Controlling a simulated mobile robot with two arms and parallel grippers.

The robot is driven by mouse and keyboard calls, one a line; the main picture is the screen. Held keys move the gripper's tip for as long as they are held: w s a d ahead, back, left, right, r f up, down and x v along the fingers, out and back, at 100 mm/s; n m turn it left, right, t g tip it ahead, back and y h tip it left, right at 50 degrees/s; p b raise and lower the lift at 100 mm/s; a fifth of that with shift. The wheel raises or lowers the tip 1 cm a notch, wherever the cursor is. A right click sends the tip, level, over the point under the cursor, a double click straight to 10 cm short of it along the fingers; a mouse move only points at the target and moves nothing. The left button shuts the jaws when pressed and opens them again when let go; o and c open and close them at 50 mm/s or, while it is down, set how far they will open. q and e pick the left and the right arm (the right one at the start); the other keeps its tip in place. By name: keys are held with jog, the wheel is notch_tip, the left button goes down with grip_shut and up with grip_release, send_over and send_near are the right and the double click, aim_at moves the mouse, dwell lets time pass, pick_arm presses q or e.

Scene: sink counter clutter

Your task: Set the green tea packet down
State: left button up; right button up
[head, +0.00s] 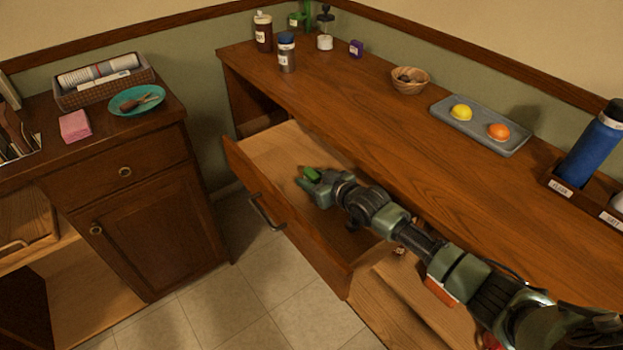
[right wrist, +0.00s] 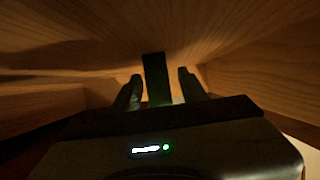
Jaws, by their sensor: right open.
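The green tea packet (head: 312,173) is inside the open drawer (head: 253,190), at my right gripper (head: 308,182). In the right wrist view the packet (right wrist: 156,78) looks dark green and stands between the two fingers of the right gripper (right wrist: 159,88). The fingers are apart, with a gap visible on each side of the packet. Whether the packet rests fully on the drawer floor is too dark to tell. My left gripper is out of view.
The drawer's walls and the counter (head: 350,110) above it close in around my right arm. On the counter are a grey tray (head: 455,122) with a lemon and an orange, a bowl (head: 410,82), and several bottles. The drawer floor beside the packet looks clear.

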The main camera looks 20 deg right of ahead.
aim_at(317, 181)
jog(key=v, duration=0.7)
jog(key=shift+s+d+r+p, duration=0.1)
jog(key=shift+s+r+p, duration=0.1)
jog(key=shift+r+p, duration=0.15)
